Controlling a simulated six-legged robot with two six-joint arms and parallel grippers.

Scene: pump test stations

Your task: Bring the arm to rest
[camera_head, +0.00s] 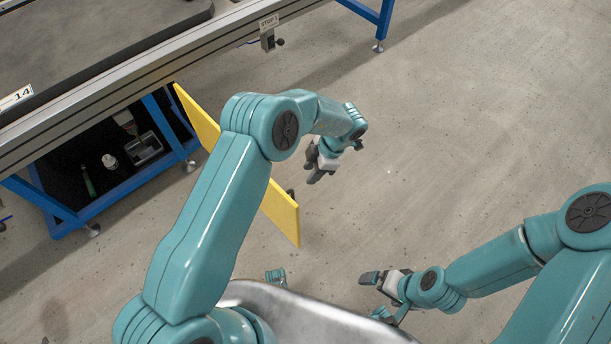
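My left arm comes in from the lower left and reaches over the floor. My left gripper (315,166) hangs over bare floor right of the yellow panel. Its dark fingers look apart, with nothing seen between them. My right arm comes in from the right edge. My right gripper (370,290) is low in the view, near the pale curved edge of my own body. One dark finger shows clearly; the other is hard to make out, so its opening cannot be told. No held object shows at either gripper.
A grey-topped bench (95,40) with a metal rail and blue legs fills the upper left. Its lower shelf holds a grey bin (144,150), a white-topped item (110,162) and a green tool (88,181). A yellow panel (283,214) stands behind my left arm. Floor at right is clear.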

